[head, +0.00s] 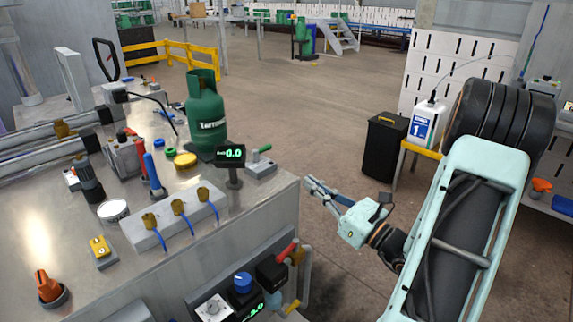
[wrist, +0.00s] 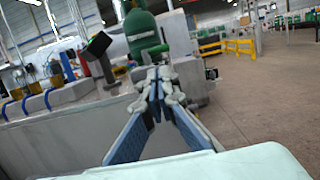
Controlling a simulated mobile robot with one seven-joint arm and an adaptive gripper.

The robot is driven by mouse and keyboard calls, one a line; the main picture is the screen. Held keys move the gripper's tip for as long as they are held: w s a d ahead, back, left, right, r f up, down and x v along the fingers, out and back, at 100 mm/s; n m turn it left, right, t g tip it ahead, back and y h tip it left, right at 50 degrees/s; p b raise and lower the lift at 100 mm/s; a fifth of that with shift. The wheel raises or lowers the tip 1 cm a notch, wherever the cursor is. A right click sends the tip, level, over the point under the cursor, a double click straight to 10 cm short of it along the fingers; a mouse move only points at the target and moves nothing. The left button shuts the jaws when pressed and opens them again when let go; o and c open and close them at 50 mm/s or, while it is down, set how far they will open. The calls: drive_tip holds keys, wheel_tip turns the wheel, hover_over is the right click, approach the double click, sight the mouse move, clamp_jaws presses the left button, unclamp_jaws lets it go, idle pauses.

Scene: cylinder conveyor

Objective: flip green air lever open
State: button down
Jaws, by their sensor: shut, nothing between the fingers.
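The green air lever (head: 262,151) sits on a small grey block (head: 260,167) at the bench's right corner, beside the black "0.0" display (head: 231,155). Its green handle points up and to the right in the head view. My gripper (head: 310,184) is shut and empty, to the right of the block and apart from it, off the bench edge. In the wrist view, the closed fingertips (wrist: 156,80) line up just below the green lever (wrist: 155,49), and they hide most of its block.
A dark green gas cylinder (head: 206,115) stands behind the display. A block with several brass fittings and blue hoses (head: 177,219) lies nearer on the bench (head: 75,205). A black bin (head: 383,148) stands on the floor at right. The floor between is clear.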

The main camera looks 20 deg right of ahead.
drive_tip(key=x, duration=1.3)
drive_tip(key=shift+w+a, duration=0.2)
drive_tip(key=shift+w, duration=0.15)
drive_tip(key=shift+w+d+n+g+y, duration=0.15)
drive_tip(key=shift+n+g+y, duration=0.25)
drive_tip(key=shift+y, duration=0.2)
drive_tip(key=shift+w+d+n+g+y, duration=0.15)
drive_tip(key=shift+n+g+y, duration=0.2)
drive_tip(key=shift+y, duration=0.25)
